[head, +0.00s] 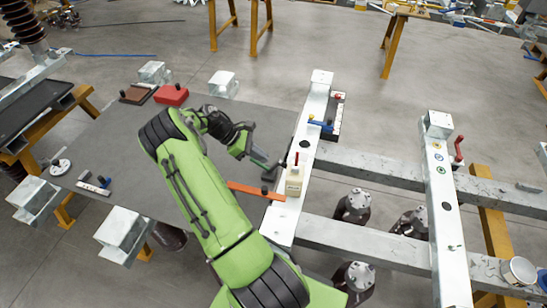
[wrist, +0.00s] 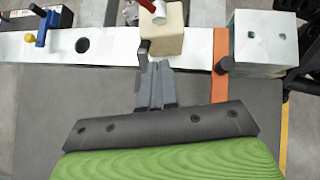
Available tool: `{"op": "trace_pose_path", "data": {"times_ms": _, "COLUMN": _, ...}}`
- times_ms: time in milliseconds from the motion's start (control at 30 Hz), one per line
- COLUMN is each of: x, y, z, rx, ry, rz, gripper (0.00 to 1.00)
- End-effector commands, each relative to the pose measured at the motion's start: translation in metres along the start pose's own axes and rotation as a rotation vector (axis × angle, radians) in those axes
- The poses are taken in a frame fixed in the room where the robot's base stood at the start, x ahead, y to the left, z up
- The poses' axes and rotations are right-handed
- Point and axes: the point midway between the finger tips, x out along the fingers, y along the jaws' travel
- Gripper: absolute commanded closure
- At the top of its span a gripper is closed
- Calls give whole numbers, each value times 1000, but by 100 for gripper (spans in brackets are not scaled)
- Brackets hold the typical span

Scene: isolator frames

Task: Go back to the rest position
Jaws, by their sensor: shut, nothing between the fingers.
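My gripper (head: 268,166) is at the end of my green arm, over the right edge of the dark grey table and beside the white beam. In the wrist view its fingers (wrist: 160,68) are together with nothing between them. The fingertips point at a beige block (wrist: 165,38) with a red and white part on top. In the head view the beige block (head: 294,186) stands on the white beam (head: 309,125). Whether the fingertips touch the block I cannot tell.
An orange bar (head: 250,189) lies right below the gripper. A blue-handled part (head: 320,125) is farther up the beam. A red box (head: 171,95) stands on the grey table (head: 120,165), whose middle is bare. Grey beams (head: 365,167) run to the right.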

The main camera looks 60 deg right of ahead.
Motion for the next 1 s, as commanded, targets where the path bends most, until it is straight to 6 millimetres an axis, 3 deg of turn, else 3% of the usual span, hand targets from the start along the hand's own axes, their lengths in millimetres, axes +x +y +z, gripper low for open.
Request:
{"op": "trace_pose_path", "data": {"times_ms": 100, "x": -31, "y": 1, "z": 2, "rx": 2, "ry": 1, "rz": 5, "gripper": 100}}
{"op": "trace_pose_path", "data": {"times_ms": 200, "x": -47, "y": 1, "z": 2, "rx": 3, "ry": 0, "rz": 3, "gripper": 100}}
{"op": "trace_pose_path", "data": {"times_ms": 733, "x": -64, "y": -3, "z": 3, "rx": 19, "ry": 25, "rz": 4, "gripper": 100}}
{"op": "trace_pose_path", "data": {"times_ms": 867, "x": -111, "y": -27, "z": 11, "rx": 110, "ry": 173, "rz": 24, "gripper": 100}}
{"op": "trace_pose_path", "data": {"times_ms": 1000, "x": -173, "y": -78, "z": 23, "rx": 218, "ry": 398, "rz": 35, "gripper": 100}}
